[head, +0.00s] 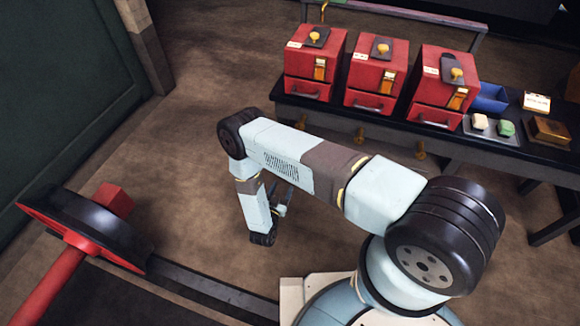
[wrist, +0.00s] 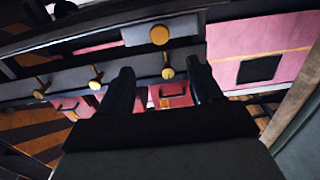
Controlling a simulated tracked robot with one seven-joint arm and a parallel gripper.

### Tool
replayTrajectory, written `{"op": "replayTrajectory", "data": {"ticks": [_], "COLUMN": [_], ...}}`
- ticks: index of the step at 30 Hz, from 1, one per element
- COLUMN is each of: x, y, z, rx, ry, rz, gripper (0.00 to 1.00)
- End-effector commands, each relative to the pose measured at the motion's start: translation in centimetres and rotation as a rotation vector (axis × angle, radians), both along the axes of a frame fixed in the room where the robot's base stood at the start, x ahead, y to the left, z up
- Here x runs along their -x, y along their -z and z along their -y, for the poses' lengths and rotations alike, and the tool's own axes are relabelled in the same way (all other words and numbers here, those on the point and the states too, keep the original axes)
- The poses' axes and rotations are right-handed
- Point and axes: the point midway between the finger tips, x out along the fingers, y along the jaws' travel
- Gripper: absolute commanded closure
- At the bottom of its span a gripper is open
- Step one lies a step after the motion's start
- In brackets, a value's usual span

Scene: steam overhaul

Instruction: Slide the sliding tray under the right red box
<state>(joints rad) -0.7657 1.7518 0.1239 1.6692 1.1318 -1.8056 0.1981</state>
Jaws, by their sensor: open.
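Three red boxes stand in a row on the dark bench. My gripper (head: 284,201) is open and empty, in front of the bench, left of and well apart from the tray. In the wrist view my gripper (wrist: 162,88) shows its two fingers spread, with red fronts with handles beyond.
The left red box (head: 312,57) and middle red box (head: 377,68) have similar trays. A blue bin (head: 490,98) and a small grey tray (head: 478,133) lie right of the boxes. Yellow knobs (head: 421,150) line the bench's front. Open floor lies left.

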Motion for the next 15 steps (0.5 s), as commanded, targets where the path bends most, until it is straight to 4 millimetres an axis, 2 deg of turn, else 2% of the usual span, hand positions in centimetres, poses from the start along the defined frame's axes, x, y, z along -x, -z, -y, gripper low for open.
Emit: {"op": "replayTrajectory", "data": {"ticks": [15], "x": [-8.1], "y": [-0.1], "z": [2.9], "rx": [-0.001], "ry": [0.002], "rz": [0.000], "gripper": [0.35]}}
